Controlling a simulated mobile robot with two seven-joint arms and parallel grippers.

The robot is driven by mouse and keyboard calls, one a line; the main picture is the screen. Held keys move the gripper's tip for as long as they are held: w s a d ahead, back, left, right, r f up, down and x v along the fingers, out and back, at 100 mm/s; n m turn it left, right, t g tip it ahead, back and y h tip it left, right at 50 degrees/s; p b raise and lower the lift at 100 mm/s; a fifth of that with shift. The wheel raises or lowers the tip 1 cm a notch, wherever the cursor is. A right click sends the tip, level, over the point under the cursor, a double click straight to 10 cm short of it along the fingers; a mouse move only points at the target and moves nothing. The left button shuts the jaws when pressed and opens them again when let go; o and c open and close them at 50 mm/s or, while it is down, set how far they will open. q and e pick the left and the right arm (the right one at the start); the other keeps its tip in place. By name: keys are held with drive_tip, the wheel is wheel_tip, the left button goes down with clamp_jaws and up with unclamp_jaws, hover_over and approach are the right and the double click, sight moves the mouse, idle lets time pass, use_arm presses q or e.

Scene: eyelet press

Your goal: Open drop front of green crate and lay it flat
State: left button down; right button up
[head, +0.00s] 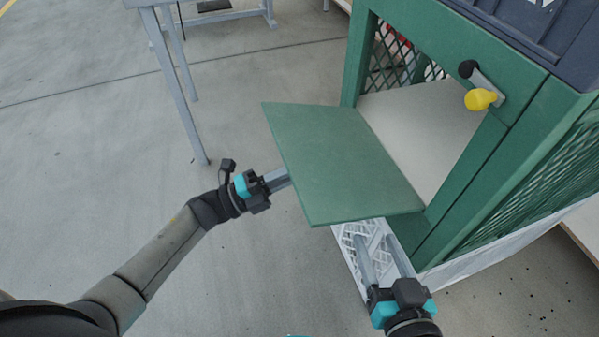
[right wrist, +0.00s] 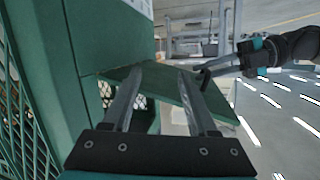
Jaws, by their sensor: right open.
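The green crate (head: 436,28) stands at the right in the head view. Its drop front (head: 345,160) is swung down and juts out from the opening, roughly level; any slight tilt is hard to judge. It also shows in the right wrist view (right wrist: 208,98). My left gripper (head: 282,179) is at the panel's outer left edge, its fingertips partly hidden by the panel. My right gripper (head: 376,242) is open and empty at the panel's near edge, below it in the picture.
A white lattice-sided crate (head: 350,258) shows beneath the panel. A dark blue crate (head: 545,35) sits on top of the green one. A grey metal table leg (head: 180,85) stands at the upper left.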

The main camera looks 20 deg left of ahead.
use_arm(q)
drive_tip(key=shift+f+h+b, duration=0.3)
drive_tip(key=shift+f+b, duration=0.15)
drive_tip(key=shift+b, duration=0.05)
use_arm(e)
drive_tip(key=shift+s+a+r+m+t+y, duration=0.2)
drive_tip(key=shift+s+a+r+t, duration=0.15)
drive_tip(key=shift+s+t, duration=0.25)
drive_tip(key=shift+s+a+r+m+t+y, duration=0.1)
drive_tip(key=shift+s+a+r+t+y, duration=0.15)
drive_tip(key=shift+s+r+t, duration=0.3)
drive_tip(key=shift+f, duration=0.1)
use_arm(q)
drive_tip(key=c, duration=1.2)
unclamp_jaws()
drive_tip(key=shift+o, duration=0.2)
use_arm(e)
drive_tip(key=shift+w, duration=0.1)
use_arm(q)
drive_tip(key=v, duration=1.5)
drive_tip(key=shift+s, duration=0.2)
use_arm(e)
drive_tip(key=shift+w+d+f+g+h, duration=0.15)
drive_tip(key=shift+w+f+g+h, duration=0.1)
drive_tip(key=shift+f+g, duration=0.1)
use_arm(q)
drive_tip(key=shift+f, duration=0.1)
